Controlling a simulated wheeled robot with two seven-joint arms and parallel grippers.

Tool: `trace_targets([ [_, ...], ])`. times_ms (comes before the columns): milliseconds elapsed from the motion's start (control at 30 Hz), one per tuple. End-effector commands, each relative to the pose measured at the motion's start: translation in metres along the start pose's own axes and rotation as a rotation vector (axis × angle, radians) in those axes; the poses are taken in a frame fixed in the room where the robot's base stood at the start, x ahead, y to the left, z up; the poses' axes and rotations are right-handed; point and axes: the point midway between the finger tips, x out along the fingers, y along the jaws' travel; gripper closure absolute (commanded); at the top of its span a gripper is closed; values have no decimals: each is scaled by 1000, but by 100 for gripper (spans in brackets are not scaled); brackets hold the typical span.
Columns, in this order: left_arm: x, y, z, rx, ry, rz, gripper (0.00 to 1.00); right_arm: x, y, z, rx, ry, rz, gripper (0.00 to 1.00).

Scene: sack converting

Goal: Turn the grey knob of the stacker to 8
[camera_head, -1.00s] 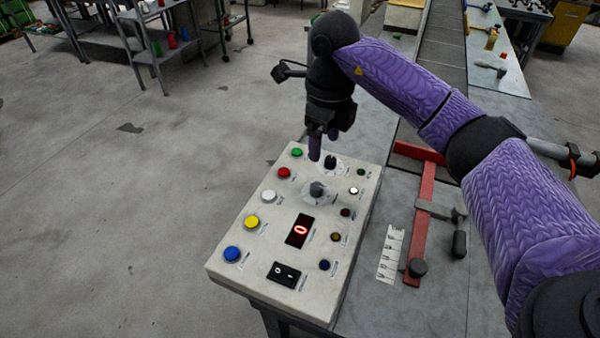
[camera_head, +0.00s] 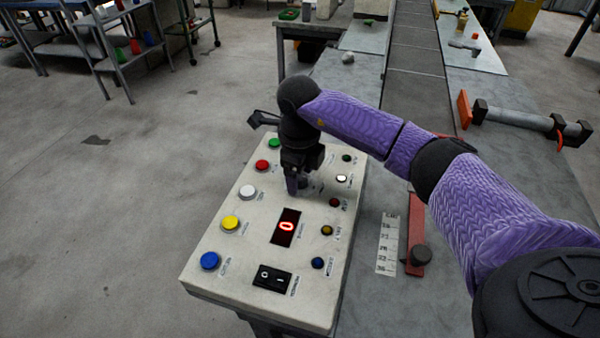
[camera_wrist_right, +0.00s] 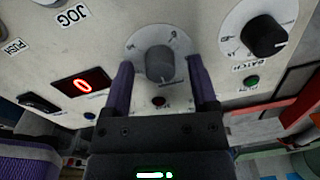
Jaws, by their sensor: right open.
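The stacker's control panel (camera_head: 205,268) is a pale box with buttons, lamps and a red display (camera_head: 286,227) reading 0. The grey knob (camera_wrist_right: 160,63) sits on a white round dial in the right wrist view. In the head view my gripper largely hides it. My right gripper (camera_head: 299,187) points down at the panel. In the wrist view its purple fingers (camera_wrist_right: 161,88) are open, one on each side of the grey knob, with gaps visible. Whether they touch it cannot be told. My left gripper is not in view.
A black knob (camera_wrist_right: 265,36) labelled BATCH is beside the grey one. Blue (camera_head: 209,261), yellow (camera_head: 231,223), white and red buttons line the panel's left side. A black rocker switch (camera_head: 272,279) is at the front. A red bar (camera_head: 417,230) and label strip (camera_head: 387,244) lie to the right.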

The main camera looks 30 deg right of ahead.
Motion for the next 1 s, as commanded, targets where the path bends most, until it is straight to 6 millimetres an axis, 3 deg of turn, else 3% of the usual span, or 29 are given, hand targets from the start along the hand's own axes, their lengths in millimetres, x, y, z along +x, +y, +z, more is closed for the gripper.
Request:
trace_targets([
  [133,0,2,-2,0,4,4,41,0,0,0,0,0,0,27],
  [400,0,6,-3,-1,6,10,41,-1,0,0,0,0,0,84],
  [500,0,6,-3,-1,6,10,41,-1,0,0,0,0,0,100],
  [1000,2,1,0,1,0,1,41,-1,0,0,-117,-5,-1,100],
])
